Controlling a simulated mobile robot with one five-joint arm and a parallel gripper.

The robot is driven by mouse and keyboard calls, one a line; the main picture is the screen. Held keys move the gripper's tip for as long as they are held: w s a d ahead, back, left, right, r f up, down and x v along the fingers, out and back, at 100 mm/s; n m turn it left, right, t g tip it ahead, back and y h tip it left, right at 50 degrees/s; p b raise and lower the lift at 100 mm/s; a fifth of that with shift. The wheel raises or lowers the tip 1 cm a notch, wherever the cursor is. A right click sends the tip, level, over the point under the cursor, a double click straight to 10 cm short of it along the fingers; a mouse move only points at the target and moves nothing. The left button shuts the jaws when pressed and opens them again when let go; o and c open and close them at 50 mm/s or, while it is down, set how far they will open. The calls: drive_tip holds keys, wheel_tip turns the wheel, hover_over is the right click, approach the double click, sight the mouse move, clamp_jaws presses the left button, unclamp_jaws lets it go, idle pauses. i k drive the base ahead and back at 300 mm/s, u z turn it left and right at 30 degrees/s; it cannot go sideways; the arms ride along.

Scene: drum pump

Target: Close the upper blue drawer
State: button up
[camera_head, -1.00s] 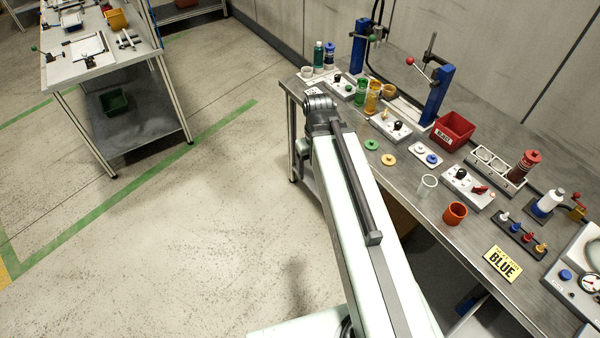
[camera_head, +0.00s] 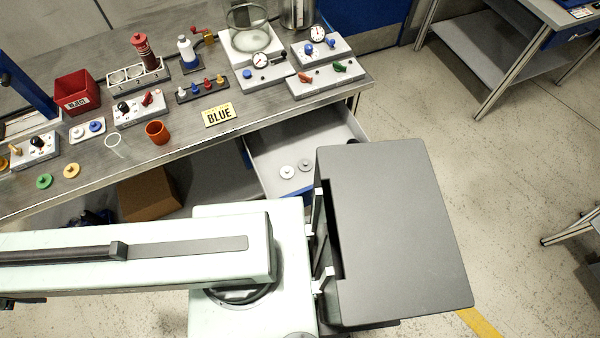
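A drawer (camera_head: 275,146) under the workbench stands pulled out, with its light grey inside showing and small round discs (camera_head: 287,172) lying in it. A strip of its blue front (camera_head: 308,197) shows at the near end; my own body hides the rest, including any handle. Whether another drawer lies below is hidden. My arm stretches to the left edge of the view, away from the drawer. I cannot make out my gripper's fingers.
Free floor (camera_head: 420,120) lies right of the drawer; another table (camera_head: 500,55) stands at upper right.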

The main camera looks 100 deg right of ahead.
sight(272, 148)
drive_tip(key=z, duration=3.5)
drive_tip(key=k, duration=0.85)
drive_tip(key=z, duration=0.5)
drive_tip(key=i, duration=0.5)
drive_tip(key=u, duration=0.1)
